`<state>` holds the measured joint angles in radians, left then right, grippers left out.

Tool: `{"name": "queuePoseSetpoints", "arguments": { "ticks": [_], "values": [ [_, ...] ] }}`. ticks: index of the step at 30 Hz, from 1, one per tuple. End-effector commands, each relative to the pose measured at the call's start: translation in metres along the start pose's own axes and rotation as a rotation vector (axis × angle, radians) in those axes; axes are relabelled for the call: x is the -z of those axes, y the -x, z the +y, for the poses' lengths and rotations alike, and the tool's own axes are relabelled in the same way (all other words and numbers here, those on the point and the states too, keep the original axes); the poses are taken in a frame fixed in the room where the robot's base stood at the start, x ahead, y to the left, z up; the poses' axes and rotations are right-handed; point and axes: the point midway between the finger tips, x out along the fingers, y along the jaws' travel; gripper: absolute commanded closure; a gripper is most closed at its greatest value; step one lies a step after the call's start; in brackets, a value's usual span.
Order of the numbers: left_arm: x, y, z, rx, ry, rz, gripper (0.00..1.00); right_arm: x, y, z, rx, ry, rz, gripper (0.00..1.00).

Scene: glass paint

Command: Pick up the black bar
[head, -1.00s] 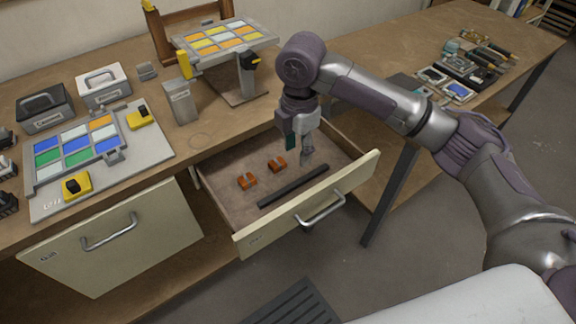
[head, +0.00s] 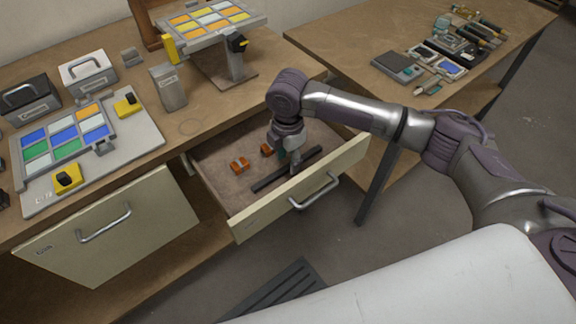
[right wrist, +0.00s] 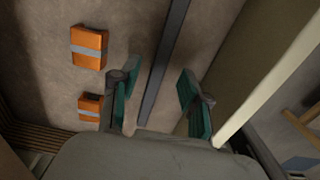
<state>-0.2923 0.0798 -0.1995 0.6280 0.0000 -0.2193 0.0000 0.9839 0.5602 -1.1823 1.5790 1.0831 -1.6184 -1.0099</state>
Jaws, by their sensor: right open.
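The black bar (head: 270,179) lies flat on the floor of the open drawer (head: 228,193), near its front panel. My right gripper (head: 290,165) is down in the drawer, over the bar, and hides part of it in the head view. In the right wrist view the bar (right wrist: 167,60) runs between the two open green-padded fingers of the right gripper (right wrist: 158,100). Neither finger visibly touches it. The exact height above the bar is hard to tell. My left gripper is not in view.
Orange blocks (head: 239,164) lie in the drawer behind the bar. The drawer's front panel (head: 300,190) stands close to one finger. A closed drawer front (head: 105,225) is at left. The bench holds a glass panel tray (head: 140,140), boxes and a raised panel stand.

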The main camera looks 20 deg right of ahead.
Motion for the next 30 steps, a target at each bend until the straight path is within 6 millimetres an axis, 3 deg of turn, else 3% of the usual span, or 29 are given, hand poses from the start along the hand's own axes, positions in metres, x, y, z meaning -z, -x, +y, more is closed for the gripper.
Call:
{"name": "queuePoseSetpoints", "arguments": {
  "ticks": [5,12,20,30],
  "values": [
    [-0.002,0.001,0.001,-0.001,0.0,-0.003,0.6,0.0,-0.018,0.0,0.0,0.001,-0.001,0.54],
    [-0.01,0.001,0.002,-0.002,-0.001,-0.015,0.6,0.0,-0.02,0.0,-0.001,0.001,-0.001,0.54],
    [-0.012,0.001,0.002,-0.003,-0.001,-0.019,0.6,0.0,-0.019,0.0,-0.001,0.0,-0.001,0.97],
    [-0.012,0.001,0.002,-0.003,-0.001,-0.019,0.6,0.0,-0.019,0.0,-0.002,0.0,-0.001,1.0]
  ]
}}
